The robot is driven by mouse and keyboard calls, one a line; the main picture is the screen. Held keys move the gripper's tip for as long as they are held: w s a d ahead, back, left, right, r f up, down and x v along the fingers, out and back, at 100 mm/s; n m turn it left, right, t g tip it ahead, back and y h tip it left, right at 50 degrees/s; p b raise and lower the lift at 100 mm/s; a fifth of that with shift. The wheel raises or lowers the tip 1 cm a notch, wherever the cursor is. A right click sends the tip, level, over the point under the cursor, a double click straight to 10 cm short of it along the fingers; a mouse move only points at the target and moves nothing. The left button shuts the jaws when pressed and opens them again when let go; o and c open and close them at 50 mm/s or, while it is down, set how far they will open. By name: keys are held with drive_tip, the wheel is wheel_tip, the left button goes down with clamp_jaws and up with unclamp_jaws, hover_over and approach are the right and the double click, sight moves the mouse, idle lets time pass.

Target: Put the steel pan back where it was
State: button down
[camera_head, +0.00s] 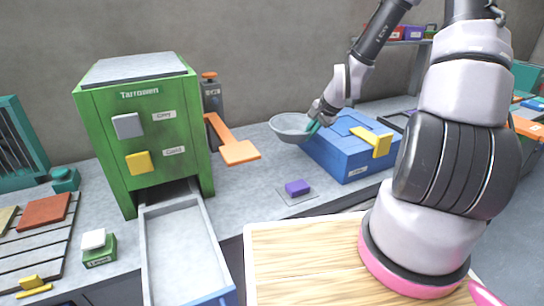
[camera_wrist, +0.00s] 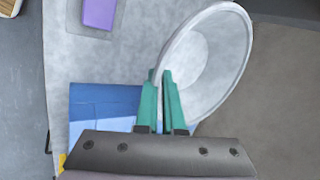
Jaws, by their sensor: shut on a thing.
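The steel pan (camera_head: 289,127) is a round, shallow, light grey dish. My gripper (camera_head: 314,126) is shut on its rim and holds it above the counter, beside the left end of the blue box. In the wrist view the pan (camera_wrist: 218,60) is strongly tilted to that camera, and the teal fingers of my gripper (camera_wrist: 160,90) pinch its near left rim. The pan looks empty. The gap under it cannot be judged exactly.
A blue box (camera_head: 345,160) with a yellow handle stands right of the pan. A purple block (camera_head: 297,187) sits on a small pad in front. A green cabinet (camera_head: 150,160) with its lower drawer (camera_head: 182,245) pulled out stands left. An orange-levered device (camera_head: 233,147) stands behind.

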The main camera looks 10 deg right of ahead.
drive_tip(key=shift+w+a+f, duration=0.15)
drive_tip(key=shift+f, duration=0.25)
wheel_tip(320, 180, down, 13)
drive_tip(key=shift+a, duration=0.1)
drive_tip(key=w, duration=0.2)
drive_tip(key=w+a, duration=0.1)
drive_tip(key=shift+w, duration=0.4)
drive_tip(key=shift+w+a, duration=0.2)
drive_tip(key=shift+w, duration=0.45)
drive_tip(key=w, duration=0.1)
drive_tip(key=w+a+f, duration=0.1)
drive_tip(key=shift+w, duration=0.3)
drive_tip(key=shift+f, duration=0.1)
drive_tip(key=shift+f, duration=0.15)
drive_tip(key=c, duration=1)
unclamp_jaws()
